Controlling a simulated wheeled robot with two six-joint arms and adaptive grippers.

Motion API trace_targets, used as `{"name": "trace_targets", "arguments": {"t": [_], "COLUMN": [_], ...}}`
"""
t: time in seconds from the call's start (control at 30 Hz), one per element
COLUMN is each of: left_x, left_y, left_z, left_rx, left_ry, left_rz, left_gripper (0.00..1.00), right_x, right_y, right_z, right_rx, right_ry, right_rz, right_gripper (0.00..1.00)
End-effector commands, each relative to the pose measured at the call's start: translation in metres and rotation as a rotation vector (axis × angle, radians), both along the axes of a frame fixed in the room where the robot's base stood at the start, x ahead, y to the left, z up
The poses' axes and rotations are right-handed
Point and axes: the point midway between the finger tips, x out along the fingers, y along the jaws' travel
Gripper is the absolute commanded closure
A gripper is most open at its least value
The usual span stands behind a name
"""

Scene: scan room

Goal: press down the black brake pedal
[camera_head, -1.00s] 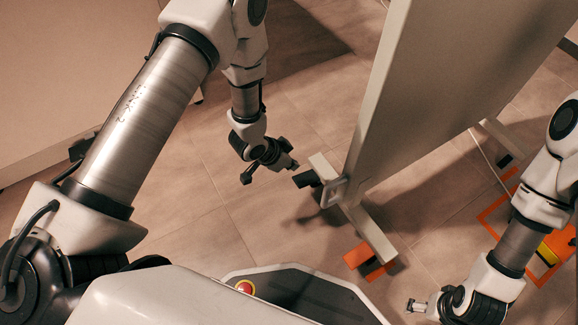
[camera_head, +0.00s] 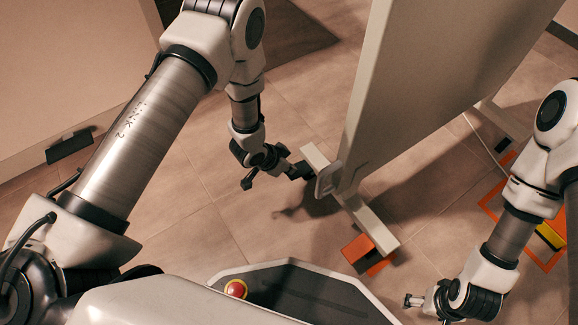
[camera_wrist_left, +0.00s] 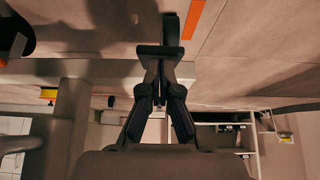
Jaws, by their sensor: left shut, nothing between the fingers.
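The black brake pedal (camera_head: 301,170) sticks out to the left from the foot of the tall panel's stand, low over the floor in the head view. My left gripper (camera_head: 279,160) is right beside it, at its left end; I cannot tell whether they touch. In the left wrist view, the fingers (camera_wrist_left: 160,50) are shut with nothing held, and a dark piece that looks like the pedal (camera_wrist_left: 171,28) shows just beyond the tips. My right gripper (camera_head: 411,300) is far off at the lower right, too small to tell if open or shut.
The tall panel (camera_head: 425,85) stands right of the pedal on a pale foot bar (camera_head: 372,222). An orange block (camera_head: 357,250) lies at the bar's near end. Another orange-marked spot with yellow (camera_head: 550,236) is at the right. Tiled floor on the left is clear.

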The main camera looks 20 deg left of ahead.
Motion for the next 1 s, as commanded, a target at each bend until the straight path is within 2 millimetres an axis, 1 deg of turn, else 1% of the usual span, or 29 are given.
{"name": "trace_targets", "arguments": {"t": [0.27, 0.53, 0.57, 0.77, 1.0], "left_x": [-0.004, -0.01, -0.009, -0.008, -0.008], "left_y": [0.003, 0.007, 0.007, 0.006, 0.006], "left_z": [-0.004, -0.018, -0.019, -0.019, -0.007], "left_rx": [0.001, 0.001, 0.0, 0.0, 0.0], "left_ry": [0.002, 0.002, 0.001, 0.0, 0.0], "left_rz": [0.001, -0.001, -0.001, 0.0, 0.0], "left_gripper": [1.0, 1.0, 1.0, 1.0, 1.0], "right_x": [-0.001, -0.001, -0.001, -0.001, -0.001], "right_y": [0.0, 0.001, 0.001, 0.0, 0.0], "right_z": [0.009, 0.022, 0.019, 0.019, 0.031], "right_rx": [0.0, 0.0, 0.001, 0.0, 0.0], "right_ry": [0.002, 0.004, 0.003, 0.004, 0.003], "right_rz": [0.002, 0.004, 0.004, 0.004, 0.004], "right_gripper": [0.18, 0.18, 0.18, 0.18, 0.18]}}
